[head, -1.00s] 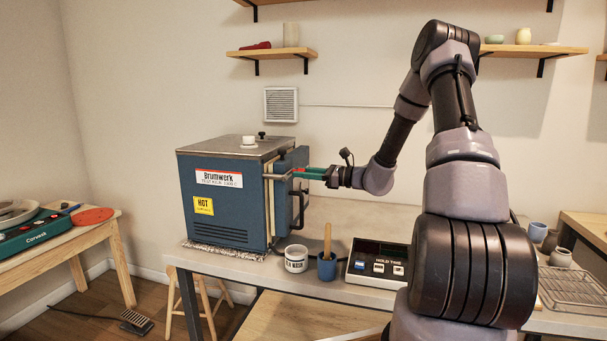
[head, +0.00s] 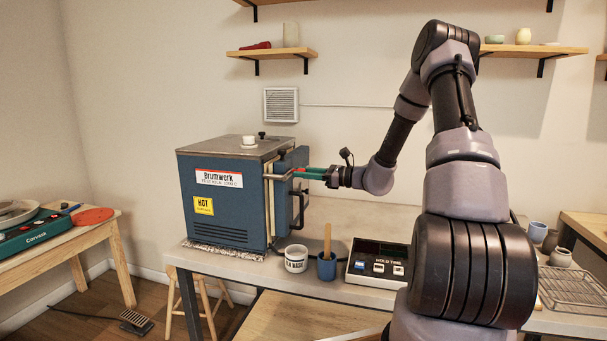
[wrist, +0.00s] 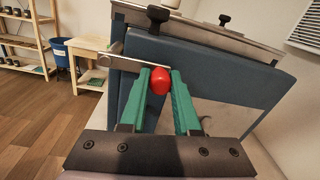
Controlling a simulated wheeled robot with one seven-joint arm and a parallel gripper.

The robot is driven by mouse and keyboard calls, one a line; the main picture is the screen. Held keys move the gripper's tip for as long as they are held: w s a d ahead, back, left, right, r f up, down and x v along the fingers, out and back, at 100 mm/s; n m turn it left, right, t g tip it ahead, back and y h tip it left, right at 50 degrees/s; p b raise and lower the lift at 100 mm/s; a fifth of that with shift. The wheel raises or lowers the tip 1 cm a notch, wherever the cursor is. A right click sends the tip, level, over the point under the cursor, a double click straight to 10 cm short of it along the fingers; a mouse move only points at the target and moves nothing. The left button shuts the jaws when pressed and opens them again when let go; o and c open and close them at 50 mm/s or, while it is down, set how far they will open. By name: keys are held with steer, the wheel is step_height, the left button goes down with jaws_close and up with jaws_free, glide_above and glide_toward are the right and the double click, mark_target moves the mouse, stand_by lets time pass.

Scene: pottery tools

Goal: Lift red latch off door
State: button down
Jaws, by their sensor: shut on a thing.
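The blue kiln (head: 232,205) stands on the bench in the head view, with its door (head: 285,205) on the right side. In the wrist view the door (wrist: 205,70) fills the middle. My gripper (wrist: 160,82) has green fingers, shut on the red knob, one finger on each side. In the head view my gripper (head: 300,173) is at the upper part of the door.
A black handle (head: 298,208) sticks out from the door. A wire rack (head: 575,287) lies at the right.

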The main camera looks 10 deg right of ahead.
mark_target(290, 161)
steer(key=shift+w+d+r, duration=0.1)
steer(key=shift+r, duration=0.1)
stand_by(0.5)
steer(key=n, duration=0.1)
steer(key=r+n, duration=0.1)
steer(key=n, duration=0.1)
steer(key=shift+r, duration=0.25)
steer(key=n, duration=0.1)
steer(key=r+n, duration=0.1)
steer(key=shift+s+a+r+n, duration=0.2)
steer(key=shift+s+r+n, duration=0.1)
steer(key=shift+s, duration=0.05)
steer(key=n, duration=0.2)
steer(key=s+r+n, duration=0.1)
steer(key=n, duration=0.1)
steer(key=s+a+r+n, duration=0.1)
steer(key=shift+r+n+y, duration=0.2)
steer(key=shift+n+y, duration=0.1)
steer(key=shift+n, duration=0.1)
steer(key=shift+s+a+r+n+y, duration=0.15)
steer(key=shift+s+a+n, duration=0.4)
steer(key=shift+n, duration=0.85)
steer(key=shift+s+a+r+n+y, duration=0.1)
steer(key=shift+s+a+r+n, duration=0.15)
steer(key=shift+s+n, duration=0.85)
steer(key=shift+s+a+r+n+y, duration=0.15)
steer(key=shift+s+a+n, duration=0.25)
steer(key=shift+n, duration=1.3)
